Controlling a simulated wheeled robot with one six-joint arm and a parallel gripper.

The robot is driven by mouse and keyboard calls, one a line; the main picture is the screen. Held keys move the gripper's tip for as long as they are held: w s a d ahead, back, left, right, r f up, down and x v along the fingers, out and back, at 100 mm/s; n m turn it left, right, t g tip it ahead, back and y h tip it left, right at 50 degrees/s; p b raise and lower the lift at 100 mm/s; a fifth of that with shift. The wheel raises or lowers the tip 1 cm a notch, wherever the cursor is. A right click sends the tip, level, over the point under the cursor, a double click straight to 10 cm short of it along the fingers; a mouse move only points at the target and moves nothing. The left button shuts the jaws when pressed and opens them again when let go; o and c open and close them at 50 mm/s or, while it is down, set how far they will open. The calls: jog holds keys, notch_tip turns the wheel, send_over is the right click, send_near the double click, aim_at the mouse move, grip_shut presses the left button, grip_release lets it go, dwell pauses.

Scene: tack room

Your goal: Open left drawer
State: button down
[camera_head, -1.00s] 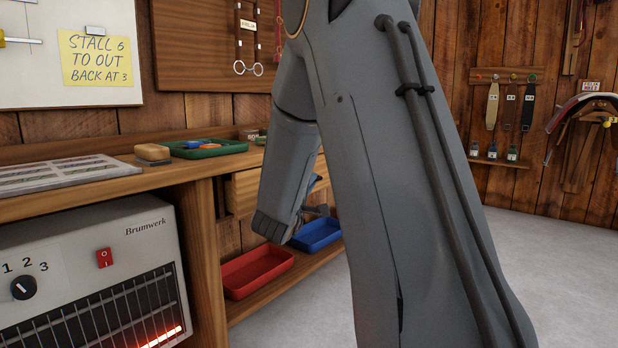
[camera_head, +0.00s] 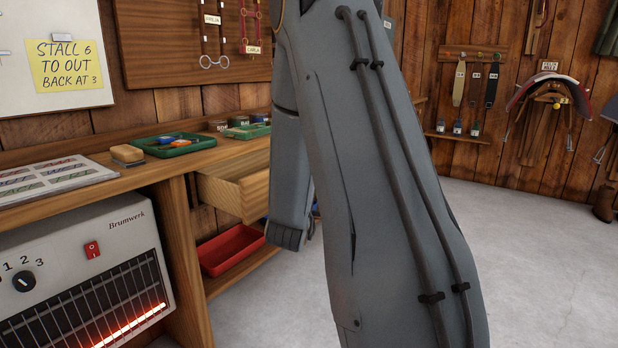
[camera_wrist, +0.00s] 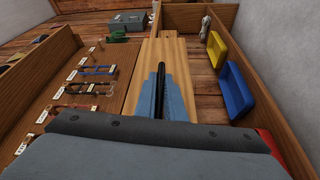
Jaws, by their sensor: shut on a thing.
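The left drawer (camera_head: 246,190) is a light wooden box under the workbench, just right of the bench leg. It stands partly pulled out, with its near side wall and front showing. My gripper is hidden behind my arm in the head view. In the wrist view my gripper (camera_wrist: 160,85) is shut at light wood (camera_wrist: 168,47) that looks like the drawer front. The handle between the fingers is hidden, so its shape cannot be seen.
A heater (camera_head: 85,265) with a glowing bar stands left of the bench leg. A red tray (camera_head: 232,250) lies on the lower shelf. Yellow (camera_wrist: 217,52) and blue (camera_wrist: 236,92) trays show in the wrist view. A green tray (camera_head: 174,148) sits on the bench top.

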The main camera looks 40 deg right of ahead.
jog(key=c, duration=1.8)
grip_release()
jog(key=shift+c, duration=0.2)
jog(key=shift+a, duration=0.1)
jog(key=p+v, duration=0.2)
jog(key=v, duration=0.5)
jog(key=shift+s+a, duration=0.25)
